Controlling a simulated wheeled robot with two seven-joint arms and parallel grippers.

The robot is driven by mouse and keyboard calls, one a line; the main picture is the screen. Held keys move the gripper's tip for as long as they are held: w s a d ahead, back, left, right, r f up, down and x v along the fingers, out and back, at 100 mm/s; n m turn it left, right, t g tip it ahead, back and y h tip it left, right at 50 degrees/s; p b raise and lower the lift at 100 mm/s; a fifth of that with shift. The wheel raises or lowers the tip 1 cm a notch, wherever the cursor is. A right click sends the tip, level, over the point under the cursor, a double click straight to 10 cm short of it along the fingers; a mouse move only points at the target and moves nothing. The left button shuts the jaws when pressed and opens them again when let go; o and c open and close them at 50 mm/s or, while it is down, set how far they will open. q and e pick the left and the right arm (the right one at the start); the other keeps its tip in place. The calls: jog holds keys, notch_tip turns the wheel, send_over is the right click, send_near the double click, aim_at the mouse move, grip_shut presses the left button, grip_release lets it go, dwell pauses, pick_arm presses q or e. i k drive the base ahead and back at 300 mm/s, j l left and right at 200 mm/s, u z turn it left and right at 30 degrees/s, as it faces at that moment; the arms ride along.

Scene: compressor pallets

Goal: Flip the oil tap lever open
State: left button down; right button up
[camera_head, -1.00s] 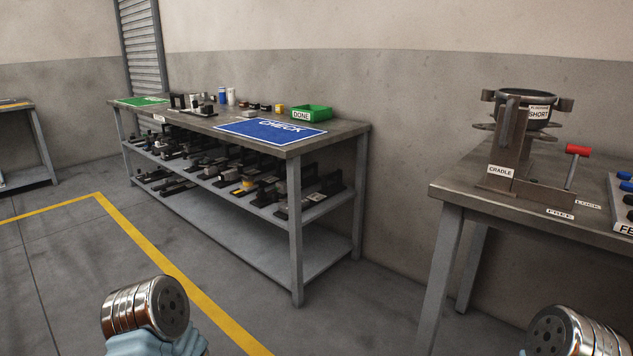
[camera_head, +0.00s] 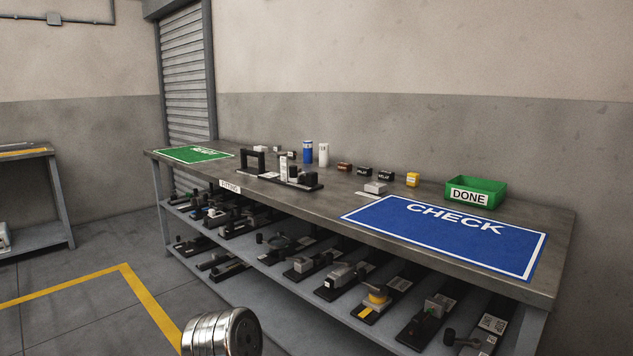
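No oil tap or lever that I can make out for certain shows in the head view. A bench (camera_head: 320,214) stands ahead with small parts on top and mounted fixtures on the shelf below, too small to tell which, if any, is an oil tap. A metal part of my own arm shows at the bottom edge, left of centre; its fingers are not visible. Neither gripper is in view.
On the bench lie a blue CHECK mat (camera_head: 440,235), a green DONE bin (camera_head: 475,191), a green mat (camera_head: 193,154) and a black fixture (camera_head: 290,178). Blue and white bottles (camera_head: 308,151) stand behind. Open floor with a yellow line (camera_head: 150,303) lies at the left.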

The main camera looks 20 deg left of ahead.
aim_at(294, 169)
jog(key=i+j, duration=0.1)
jog(key=j, duration=0.3)
jog(key=i+j, duration=0.1)
jog(key=j, duration=0.35)
jog(key=i+j, duration=0.15)
jog(key=j, duration=0.25)
jog(key=i+j+z, duration=0.1)
jog(key=j, duration=0.3)
